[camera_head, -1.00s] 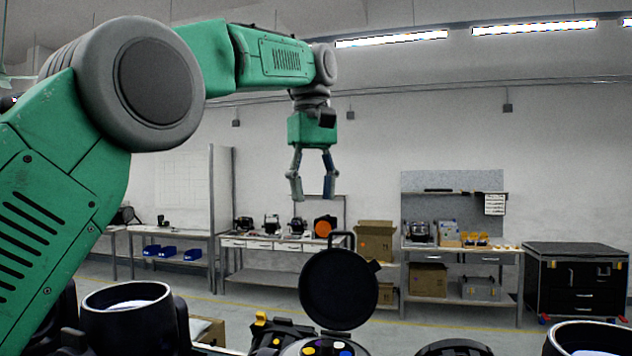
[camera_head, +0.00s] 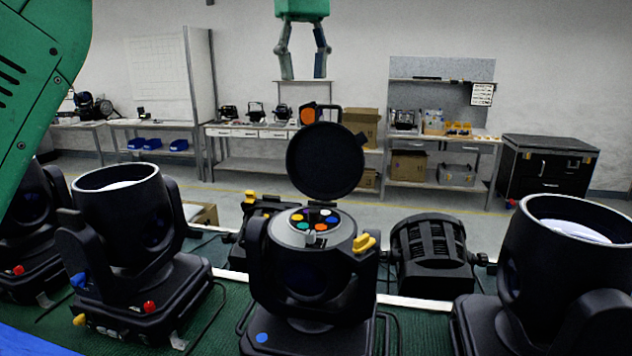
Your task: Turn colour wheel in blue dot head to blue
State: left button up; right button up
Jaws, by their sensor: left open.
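The blue dot head (camera_head: 310,270) stands in the front middle, with a blue dot (camera_head: 262,338) on its base. Its round lid (camera_head: 326,162) is raised, and the top is open. Inside lies the colour wheel (camera_head: 313,227), with yellow, white, blue, orange and green spots and a dark one. A small orange-white piece sits at the wheel's near edge. My left gripper (camera_head: 303,74) hangs high above and behind the lid, fingers down, open and empty, touching nothing. My right gripper is not in view.
A second head (camera_head: 130,235) with a red dot stands at left, and another head (camera_head: 575,250) at right. A black ribbed lamp (camera_head: 432,252) lies behind, right of the middle. Benches (camera_head: 270,134) and a black case (camera_head: 545,170) stand at the back wall.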

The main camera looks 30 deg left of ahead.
pick_arm(q)
notch_tip(320, 180, down, 9)
send_near(316, 209)
jog(key=shift+n, duration=0.3)
jog(key=f, duration=0.6)
jog(key=a+f, duration=0.1)
jog(key=f, duration=0.2)
jog(key=shift+d+f, duration=0.15)
jog(key=shift+f, duration=0.1)
jog(key=shift+d+f, duration=0.15)
jog(key=shift+d, duration=0.65)
jog(key=c, duration=0.3)
jog(key=shift+a, duration=0.1)
grip_shut()
jog(key=shift+s+a, duration=0.1)
jog(key=shift+a, duration=0.2)
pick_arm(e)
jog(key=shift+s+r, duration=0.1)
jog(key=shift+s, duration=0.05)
